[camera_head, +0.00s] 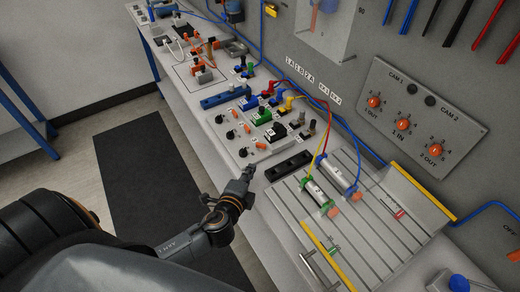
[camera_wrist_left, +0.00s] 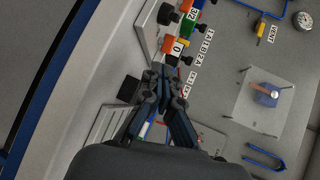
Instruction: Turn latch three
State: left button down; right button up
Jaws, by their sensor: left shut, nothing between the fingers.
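My left gripper (camera_head: 247,173) is shut and empty, above the bench's front edge, at the near right corner of the grey control box (camera_head: 256,158). The box carries a front row of black knobs, one being the nearest knob (camera_head: 243,152), beside orange pieces such as the nearest orange one (camera_head: 261,145). Small labels there are too blurred to read, so I cannot tell which part is latch three. In the left wrist view the shut fingertips (camera_wrist_left: 165,75) lie near a block labelled 0 (camera_wrist_left: 180,46). My right gripper is not in view.
A black rail (camera_head: 289,166) and a slotted plate (camera_head: 290,205) with two cylinders lie right of the box. Coloured hoses arch behind. A wall panel (camera_head: 424,110) has three orange dials. A blue block (camera_head: 225,97) is further left.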

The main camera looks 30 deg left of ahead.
pick_arm(q)
send_near(263, 148)
jog(key=shift+w+a+f+p, duration=0.2)
jog(key=shift+w+f+p, duration=0.15)
jog(key=shift+w+f, duration=0.45)
jog(key=w, duration=0.2)
jog(key=w+p, duration=0.1)
jog(key=shift+w+a, duration=0.3)
jog(key=shift+w, duration=0.05)
jog(key=shift+w+f, duration=0.1)
jog(key=shift+w, duration=0.4)
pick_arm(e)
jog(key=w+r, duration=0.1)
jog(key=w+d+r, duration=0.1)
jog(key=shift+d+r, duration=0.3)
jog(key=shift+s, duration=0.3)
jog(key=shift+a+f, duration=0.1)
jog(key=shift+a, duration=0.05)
